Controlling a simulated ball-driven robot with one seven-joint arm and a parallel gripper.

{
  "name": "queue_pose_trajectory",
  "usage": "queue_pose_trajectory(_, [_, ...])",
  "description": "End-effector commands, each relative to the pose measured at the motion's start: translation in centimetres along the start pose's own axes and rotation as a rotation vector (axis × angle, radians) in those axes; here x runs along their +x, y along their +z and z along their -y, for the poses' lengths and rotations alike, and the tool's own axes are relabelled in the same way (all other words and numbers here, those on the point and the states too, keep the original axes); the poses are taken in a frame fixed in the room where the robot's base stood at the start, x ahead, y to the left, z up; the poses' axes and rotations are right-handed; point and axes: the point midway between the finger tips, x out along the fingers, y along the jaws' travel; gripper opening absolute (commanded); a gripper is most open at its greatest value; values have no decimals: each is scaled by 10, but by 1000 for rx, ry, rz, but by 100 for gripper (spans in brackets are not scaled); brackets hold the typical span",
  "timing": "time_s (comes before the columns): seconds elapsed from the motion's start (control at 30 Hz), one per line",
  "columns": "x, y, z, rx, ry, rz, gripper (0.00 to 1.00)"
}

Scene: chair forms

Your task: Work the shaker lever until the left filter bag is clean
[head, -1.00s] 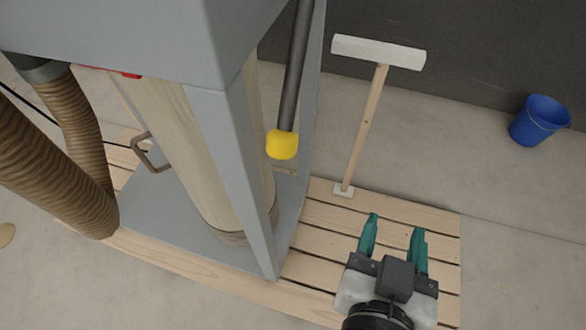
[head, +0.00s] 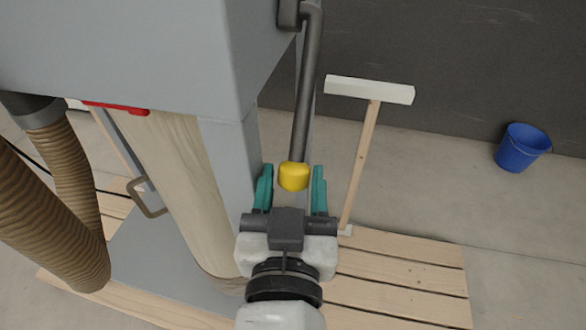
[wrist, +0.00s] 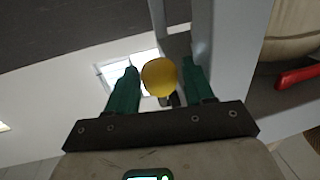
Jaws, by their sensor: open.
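The shaker lever (head: 305,110) is a dark grey bar hanging from the side of the grey housing (head: 150,50), with a yellow knob (head: 293,177) at its lower end. My gripper (head: 291,185) is open, its two teal fingers on either side of the knob in the head view. In the wrist view the yellow knob (wrist: 159,77) shows between the open fingers (wrist: 160,88). I cannot tell whether either finger touches it. A pale filter bag (head: 175,170) hangs below the housing, with a red piece (head: 118,108) at its top. Its lower end is partly hidden by my arm.
Brown ribbed hoses (head: 75,185) stand at the left. A wooden slatted pallet (head: 400,275) lies under the machine. A broom-like tool with a white head (head: 370,90) leans behind the lever. A blue bucket (head: 521,148) stands on open floor at the right.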

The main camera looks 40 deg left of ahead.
Motion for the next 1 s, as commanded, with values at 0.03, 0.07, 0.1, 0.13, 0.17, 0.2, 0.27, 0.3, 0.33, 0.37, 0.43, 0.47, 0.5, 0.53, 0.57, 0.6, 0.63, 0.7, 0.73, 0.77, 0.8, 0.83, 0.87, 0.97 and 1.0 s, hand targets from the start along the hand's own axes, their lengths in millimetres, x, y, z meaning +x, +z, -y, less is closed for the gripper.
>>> queue_pose_trajectory(0.03, [6, -1, 0, 0, 0, 0, 52])
queue_pose_trajectory(0.07, [8, 0, 0, 0, 0, 0, 52])
queue_pose_trajectory(0.1, [11, 0, 0, 1, 0, 0, 52])
queue_pose_trajectory(0.13, [12, 0, 0, 1, 0, 1, 52])
queue_pose_trajectory(0.17, [14, 0, 0, 1, 0, 1, 52])
queue_pose_trajectory(0.2, [15, 0, 0, 1, 0, 1, 52])
queue_pose_trajectory(0.27, [16, 0, 0, 1, 1, 2, 52])
queue_pose_trajectory(0.3, [16, 1, 0, 1, 0, 2, 52])
queue_pose_trajectory(0.33, [16, 1, 0, 1, 0, 2, 52])
queue_pose_trajectory(0.37, [16, 1, 0, 1, 0, 2, 52])
queue_pose_trajectory(0.43, [16, 1, 0, 1, 0, 1, 52])
queue_pose_trajectory(0.47, [16, 1, 0, 1, 0, 1, 52])
queue_pose_trajectory(0.5, [16, 1, 0, 1, 0, 1, 50])
queue_pose_trajectory(0.53, [16, 0, 0, 1, 0, 1, 48])
queue_pose_trajectory(0.57, [16, 0, 0, 1, 0, 1, 45])
queue_pose_trajectory(0.6, [16, 0, 0, 1, 0, 1, 41])
queue_pose_trajectory(0.63, [16, 0, 0, 1, 0, 1, 38])
queue_pose_trajectory(0.7, [16, 0, 0, 1, 0, 1, 31])
queue_pose_trajectory(0.73, [16, 0, 0, 1, 0, 1, 28])
queue_pose_trajectory(0.77, [16, 0, 0, 1, 0, 1, 25])
queue_pose_trajectory(0.8, [16, 0, 0, 1, -1, 1, 22])
queue_pose_trajectory(0.83, [16, 0, 0, 1, -1, 1, 19])
queue_pose_trajectory(0.87, [16, 0, 0, 1, -1, 1, 16])
queue_pose_trajectory(0.97, [16, 0, 0, 1, -1, 1, 6])
queue_pose_trajectory(1.0, [16, 0, 0, 1, -1, 1, 2])
